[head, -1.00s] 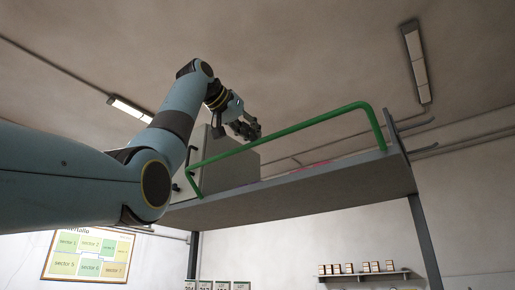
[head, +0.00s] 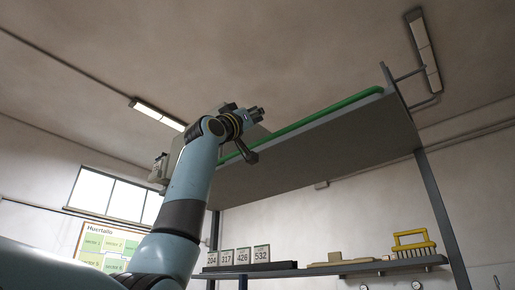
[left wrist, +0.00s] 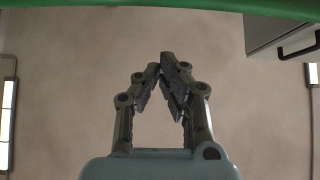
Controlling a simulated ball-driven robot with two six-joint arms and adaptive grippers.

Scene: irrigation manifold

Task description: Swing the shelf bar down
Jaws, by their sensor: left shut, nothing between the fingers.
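The green shelf bar (head: 320,113) runs along the front edge of the high grey shelf (head: 330,150) in the head view. It shows as one long line close to the edge; its end arms are not clearly visible. In the left wrist view, the bar (left wrist: 150,8) crosses the top of the picture, beyond the fingertips. My right gripper is not in view.
A grey cabinet (left wrist: 272,32) with a black handle is at the upper right of the wrist view. Below the high shelf, a lower shelf holds number cards (head: 243,256) and a yellow brush (head: 412,242). A post (head: 440,215) stands at the right.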

